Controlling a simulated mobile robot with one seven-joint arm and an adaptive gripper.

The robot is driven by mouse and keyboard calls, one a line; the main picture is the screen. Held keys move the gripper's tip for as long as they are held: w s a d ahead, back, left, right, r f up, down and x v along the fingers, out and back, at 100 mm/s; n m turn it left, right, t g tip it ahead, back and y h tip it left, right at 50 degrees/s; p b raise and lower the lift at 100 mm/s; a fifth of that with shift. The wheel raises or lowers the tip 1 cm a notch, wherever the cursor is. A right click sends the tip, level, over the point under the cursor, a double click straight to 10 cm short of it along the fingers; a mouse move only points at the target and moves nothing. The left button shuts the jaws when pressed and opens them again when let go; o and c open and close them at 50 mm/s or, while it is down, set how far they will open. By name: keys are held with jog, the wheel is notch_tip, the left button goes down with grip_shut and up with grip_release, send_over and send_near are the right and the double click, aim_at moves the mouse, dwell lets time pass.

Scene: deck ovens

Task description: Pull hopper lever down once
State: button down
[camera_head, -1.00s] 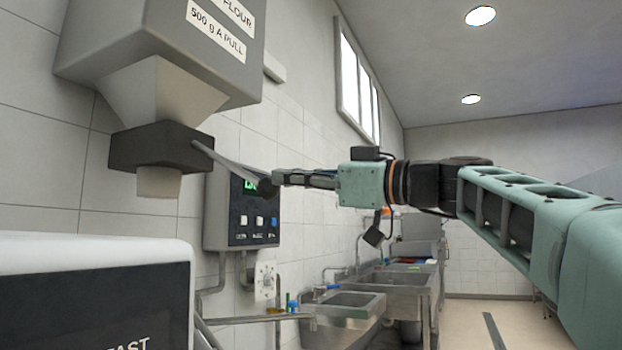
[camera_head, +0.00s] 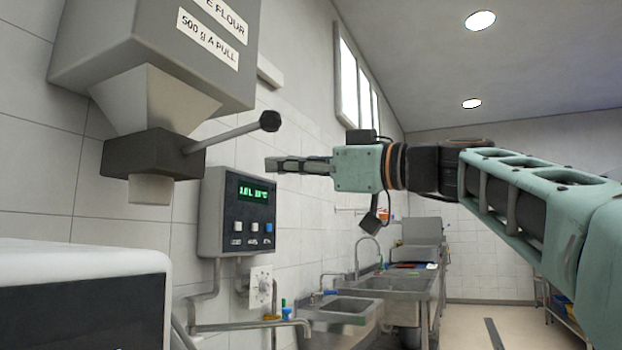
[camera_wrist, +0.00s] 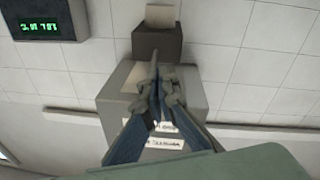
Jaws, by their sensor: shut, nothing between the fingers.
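The flour hopper (camera_head: 150,60) hangs on the left wall, with a label reading "500 g A PULL". Its lever (camera_head: 228,132) sticks out of the dark block (camera_head: 150,165) under the funnel and slants up to a black knob (camera_head: 270,121). My gripper (camera_head: 268,164) is shut and empty, pointing left, below the knob and apart from it in the head view. In the wrist view, the shut fingers (camera_wrist: 157,72) overlap the hopper (camera_wrist: 112,92) and the dark block (camera_wrist: 157,42); the lever is mostly hidden behind them.
A grey control box (camera_head: 238,215) with a green display is on the wall below the lever. A white-topped machine (camera_head: 80,265) stands at lower left. Steel sinks (camera_head: 390,288) line the wall further back. The space right of the knob is clear.

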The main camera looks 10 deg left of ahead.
jog(key=f+b+v, duration=0.2)
jog(key=v, duration=0.7)
jog(key=shift+d, duration=0.2)
dwell(1.3)
